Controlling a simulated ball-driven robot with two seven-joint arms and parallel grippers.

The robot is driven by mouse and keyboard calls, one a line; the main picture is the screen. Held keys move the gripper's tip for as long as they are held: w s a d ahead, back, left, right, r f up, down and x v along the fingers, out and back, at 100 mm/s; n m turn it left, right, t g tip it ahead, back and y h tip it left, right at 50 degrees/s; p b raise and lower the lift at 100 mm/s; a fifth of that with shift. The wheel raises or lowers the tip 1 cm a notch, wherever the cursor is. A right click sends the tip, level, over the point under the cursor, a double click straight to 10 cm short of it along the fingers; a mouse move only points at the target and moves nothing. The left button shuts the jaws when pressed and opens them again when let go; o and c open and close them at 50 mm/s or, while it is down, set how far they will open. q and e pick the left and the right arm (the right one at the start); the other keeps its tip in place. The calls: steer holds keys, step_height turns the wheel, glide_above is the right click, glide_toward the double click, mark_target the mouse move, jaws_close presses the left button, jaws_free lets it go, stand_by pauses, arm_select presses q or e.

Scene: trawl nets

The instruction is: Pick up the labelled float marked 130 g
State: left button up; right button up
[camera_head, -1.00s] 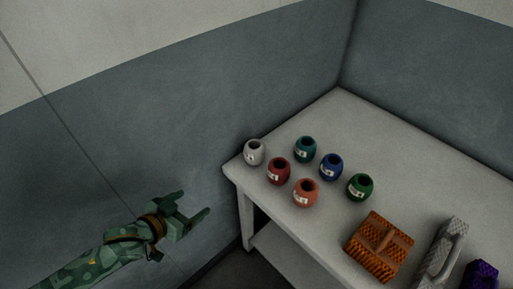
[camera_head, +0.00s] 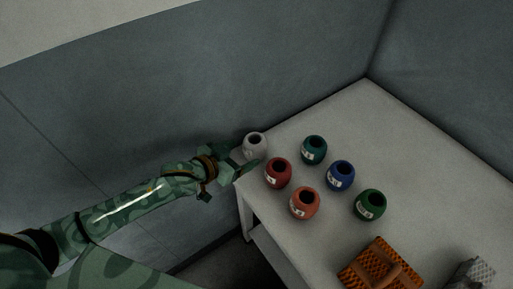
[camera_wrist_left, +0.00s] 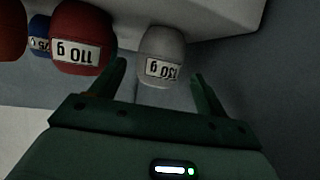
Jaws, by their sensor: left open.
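The float marked 130 g is the white-grey one (camera_head: 255,144) at the table's left corner in the head view. In the left wrist view the same float (camera_wrist_left: 162,52) shows its label upside down. My left gripper (camera_head: 246,156) is open at that corner, close to the float. In the wrist view its fingers (camera_wrist_left: 160,82) point toward the float, which lies ahead and between their lines. I cannot tell whether they touch it. The red float (camera_head: 278,173) beside it reads 110 g in the wrist view (camera_wrist_left: 82,38). My right gripper is not in view.
An orange float (camera_head: 304,204), a teal float (camera_head: 313,150), a blue float (camera_head: 341,175) and a green float (camera_head: 370,205) stand nearby on the white table (camera_head: 402,150). An orange basket (camera_head: 381,268) and a grey mesh object (camera_head: 470,275) are at the front. Walls stand behind.

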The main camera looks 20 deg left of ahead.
mark_target(255, 145)
arm_select(q)
steer(key=shift+x, duration=0.8)
steer(key=b+x, duration=0.2)
steer(key=x, duration=0.3)
steer(key=shift+w+r+b, duration=0.25)
steer(key=shift+b, duration=0.15)
steer(key=shift+r, duration=0.15)
steer(key=c, duration=0.7)
